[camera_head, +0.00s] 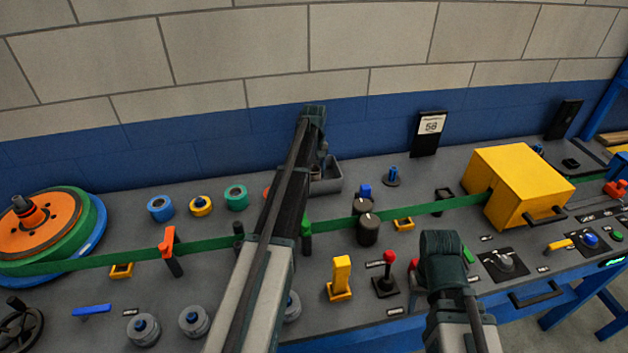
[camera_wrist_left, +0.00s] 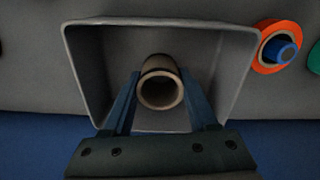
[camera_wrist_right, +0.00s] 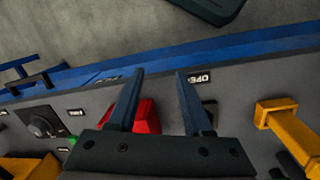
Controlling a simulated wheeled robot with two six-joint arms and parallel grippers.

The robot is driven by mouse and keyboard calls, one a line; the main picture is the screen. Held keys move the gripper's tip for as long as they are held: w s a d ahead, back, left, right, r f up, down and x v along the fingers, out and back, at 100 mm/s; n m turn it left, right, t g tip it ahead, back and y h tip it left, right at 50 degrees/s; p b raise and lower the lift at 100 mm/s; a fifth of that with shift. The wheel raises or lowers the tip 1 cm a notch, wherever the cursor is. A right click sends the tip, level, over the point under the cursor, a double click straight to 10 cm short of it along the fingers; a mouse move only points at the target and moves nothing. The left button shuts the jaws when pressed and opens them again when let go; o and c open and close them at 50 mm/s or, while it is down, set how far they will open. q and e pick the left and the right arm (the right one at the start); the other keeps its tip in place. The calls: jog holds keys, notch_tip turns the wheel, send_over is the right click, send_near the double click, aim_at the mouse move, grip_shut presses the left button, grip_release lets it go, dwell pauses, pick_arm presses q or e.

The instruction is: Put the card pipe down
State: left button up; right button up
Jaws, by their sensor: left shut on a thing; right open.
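The card pipe (camera_wrist_left: 160,86), a short brown tube, sits between the fingers of my left gripper (camera_wrist_left: 163,95) in the left wrist view, its open end facing the camera. My left gripper is shut on it, over the open grey bin (camera_wrist_left: 235,75). Whether the pipe touches the bin's floor cannot be told. In the head view the bin (camera_head: 330,184) stands near the wall, partly hidden by my left arm, and the pipe is mostly hidden.
A green belt (camera_head: 130,254) runs from the orange-and-green reel (camera_head: 48,232) to a yellow box (camera_head: 515,183). Colored rolls, including a teal one (camera_head: 236,196), stand left of the bin. A yellow lever (camera_head: 341,277) and a red-knobbed lever (camera_head: 387,270) stand between my arms.

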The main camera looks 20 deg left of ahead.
pick_arm(q)
jog(key=shift+f, duration=0.6)
pick_arm(e)
jog(key=shift+f, duration=0.6)
pick_arm(q)
jog(key=shift+r, duration=0.15)
pick_arm(e)
jog(key=shift+r, duration=0.15)
pick_arm(q)
jog(key=o, duration=1.4)
jog(key=shift+c, duration=0.2)
notch_tip(320, 180, up, 12)
jog(key=p, duration=1.2)
pick_arm(e)
notch_tip(320, 180, up, 12)
